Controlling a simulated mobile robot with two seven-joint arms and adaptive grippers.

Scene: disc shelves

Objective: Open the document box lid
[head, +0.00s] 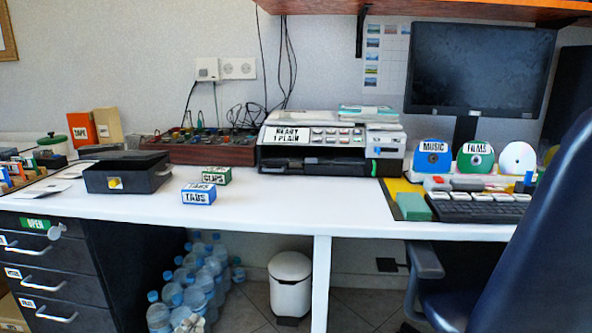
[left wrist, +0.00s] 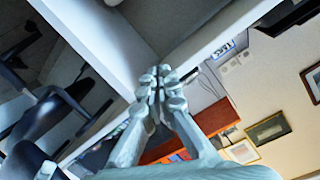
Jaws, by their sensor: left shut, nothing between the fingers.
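The document box (head: 127,182) is a black box with a yellow latch (head: 115,183) on its front, standing on the left part of the white desk. A dark grey surface shows at its top, with a dark panel along the back; I cannot tell for sure how far the lid is raised. My left gripper (head: 190,322) shows small and pale at the bottom edge of the head view, in front of the bottles, well below and apart from the box. In the left wrist view its fingers (left wrist: 160,76) are together and empty. My right gripper is in no view.
The white desk (head: 270,205) is clear in its middle. A blue tabs box (head: 198,194) and green clips box (head: 206,175) stand right of the document box. Black drawers (head: 50,280) stand below left, several water bottles (head: 200,280) below. A blue chair (head: 540,240) blocks the right.

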